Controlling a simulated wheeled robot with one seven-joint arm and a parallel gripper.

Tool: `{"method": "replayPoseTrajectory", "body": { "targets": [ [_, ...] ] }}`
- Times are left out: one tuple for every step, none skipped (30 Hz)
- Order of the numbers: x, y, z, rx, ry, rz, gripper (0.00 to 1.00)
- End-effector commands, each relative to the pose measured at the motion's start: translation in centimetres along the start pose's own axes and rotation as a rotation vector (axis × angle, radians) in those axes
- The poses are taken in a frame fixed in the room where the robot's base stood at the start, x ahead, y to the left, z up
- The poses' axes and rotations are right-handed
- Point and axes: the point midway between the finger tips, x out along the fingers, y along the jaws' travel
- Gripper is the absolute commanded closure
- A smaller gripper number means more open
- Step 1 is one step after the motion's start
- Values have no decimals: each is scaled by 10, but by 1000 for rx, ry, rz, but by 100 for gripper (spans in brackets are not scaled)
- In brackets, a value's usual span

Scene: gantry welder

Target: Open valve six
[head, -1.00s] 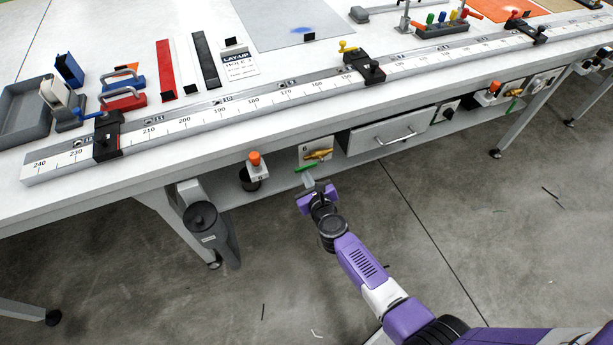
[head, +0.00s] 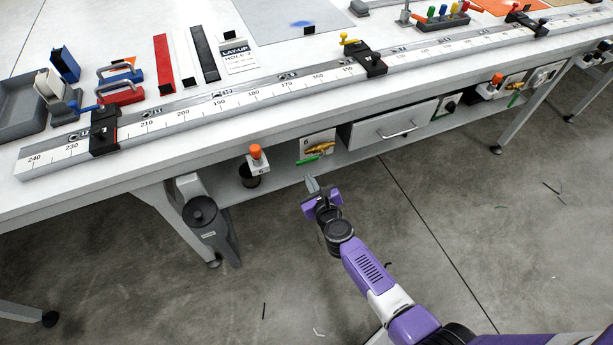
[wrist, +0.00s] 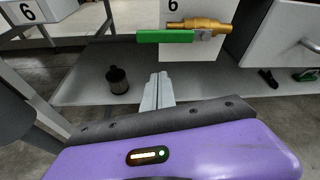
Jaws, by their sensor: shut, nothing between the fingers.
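Valve six is a brass valve (head: 320,147) on a white plate marked 6 (head: 305,143) under the bench's front edge. Its green lever (head: 308,159) lies roughly level, along the line of the brass body. In the wrist view the lever (wrist: 165,37) extends left from the brass body (wrist: 200,23), near the top. My gripper (head: 311,184) is shut and empty, in front of and below the lever, with a gap between them. In the wrist view its fingertips (wrist: 158,78) are together, below the lever.
A box marked 6 with an orange button (head: 256,152) is left of the valve. A dark cylinder (wrist: 117,80) stands on the shelf below. A drawer with a handle (head: 395,134) is to the right. A grey holder (head: 203,214) hangs by the left leg.

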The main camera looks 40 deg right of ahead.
Motion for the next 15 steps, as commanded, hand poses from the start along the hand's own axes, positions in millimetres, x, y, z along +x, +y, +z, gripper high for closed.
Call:
{"method": "replayPoseTrajectory", "body": {
  "targets": [
    [-12, -2, 4, 0, 1, 0, 100],
    [-17, -2, 4, 1, 1, 0, 100],
    [-24, -3, 3, 1, 2, 0, 100],
    [-30, -3, 3, 2, 2, 0, 100],
    [-36, -4, 3, 1, 2, 0, 100],
    [-42, -4, 2, 1, 2, 0, 100],
    [-48, -5, 2, 1, 2, 0, 100],
    [-53, -5, 2, 0, 2, 0, 100],
    [-59, -6, 1, 0, 2, 0, 100],
    [-63, -6, 1, 1, 2, 0, 100],
    [-66, -6, 1, 1, 2, 0, 100],
    [-71, -6, 0, 1, 2, 0, 100],
    [-74, -6, 0, 1, 1, 0, 100],
    [-76, -6, 0, 1, 1, 0, 100],
    [-78, -7, 0, 2, 1, 0, 100]
  ]
}}
